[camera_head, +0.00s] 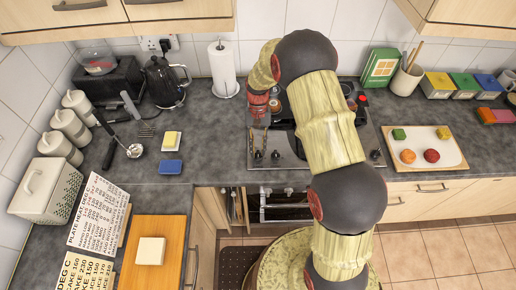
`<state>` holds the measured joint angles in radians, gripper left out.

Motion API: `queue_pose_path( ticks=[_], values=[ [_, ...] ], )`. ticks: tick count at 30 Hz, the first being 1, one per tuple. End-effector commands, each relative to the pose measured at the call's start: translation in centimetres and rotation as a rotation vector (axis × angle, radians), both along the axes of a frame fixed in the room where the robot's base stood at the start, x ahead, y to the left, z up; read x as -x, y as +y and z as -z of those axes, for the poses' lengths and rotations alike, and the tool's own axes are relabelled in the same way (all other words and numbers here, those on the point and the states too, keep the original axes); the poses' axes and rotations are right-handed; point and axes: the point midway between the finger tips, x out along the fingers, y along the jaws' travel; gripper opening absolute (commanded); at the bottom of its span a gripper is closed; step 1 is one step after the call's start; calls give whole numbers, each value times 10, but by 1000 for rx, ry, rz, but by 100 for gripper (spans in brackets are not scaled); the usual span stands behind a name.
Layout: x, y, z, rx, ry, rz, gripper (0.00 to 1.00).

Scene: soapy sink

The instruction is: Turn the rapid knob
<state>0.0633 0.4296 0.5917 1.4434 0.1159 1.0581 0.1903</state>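The hob (290,160) is set in the dark worktop, largely hidden behind my arm. Small dark knobs show along its front edge: one at the left (258,155), one beside it (276,154), and one at the right (376,154). I cannot read any label, so I cannot tell which is the rapid knob. My gripper (258,148) hangs down over the hob's front left corner. Its two thin fingers appear apart, one on each side of the leftmost knob. I cannot tell whether they touch it.
A black kettle (165,82) and paper roll (223,72) stand behind left. A ladle (133,150) and blue sponge (171,167) lie left. A board with coloured pieces (455,155) lies right. Below the hob, an open compartment (285,212) shows metal fittings.

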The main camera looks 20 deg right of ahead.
Motion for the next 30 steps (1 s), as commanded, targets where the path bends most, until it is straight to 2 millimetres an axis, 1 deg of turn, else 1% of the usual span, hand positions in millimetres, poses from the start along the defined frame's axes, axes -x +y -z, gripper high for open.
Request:
queue_pose_path(
  ticks=[3,10,14,17,27,30],
  values=[
    [0,0,0,0,1,0,27],
    [1,0,0,0,1,-1,27],
    [-2,-1,-5,0,0,-1,27],
    [-8,-2,-17,0,-2,0,27],
    [-32,-11,-79,0,-2,-1,27],
    [-37,-13,-93,0,-1,-1,27]
  ],
)
